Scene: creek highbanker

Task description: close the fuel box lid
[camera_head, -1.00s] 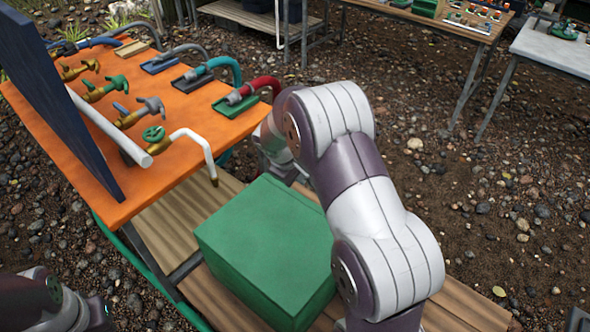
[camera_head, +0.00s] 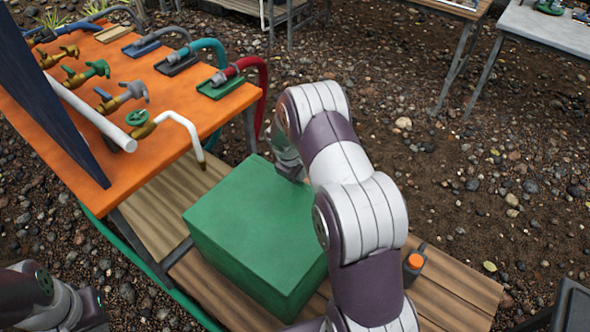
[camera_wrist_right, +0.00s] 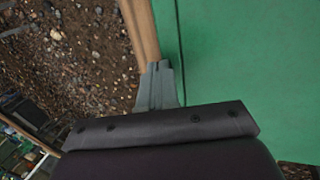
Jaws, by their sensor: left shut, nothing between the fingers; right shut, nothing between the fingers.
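The fuel box is a green box (camera_head: 215,248) on the wooden bench. Its lid (camera_head: 262,215) looks flat across the top, with no gap visible from the head. My right gripper (camera_head: 299,175) is at the box's far edge, partly hidden by my own arm. In the right wrist view, the shut, empty fingers (camera_wrist_right: 158,68) point along the green lid's edge (camera_wrist_right: 215,55); I cannot tell whether they touch it. My left arm shows at the lower left, away from the box, without its fingers in view.
An orange table (camera_head: 150,160) with valves and hoses stands left of the box, and its white bent pipe (camera_head: 190,128) reaches toward it. A small orange-capped object (camera_head: 414,261) stands on the bench (camera_head: 450,290) to the right. Gravel ground lies open beyond.

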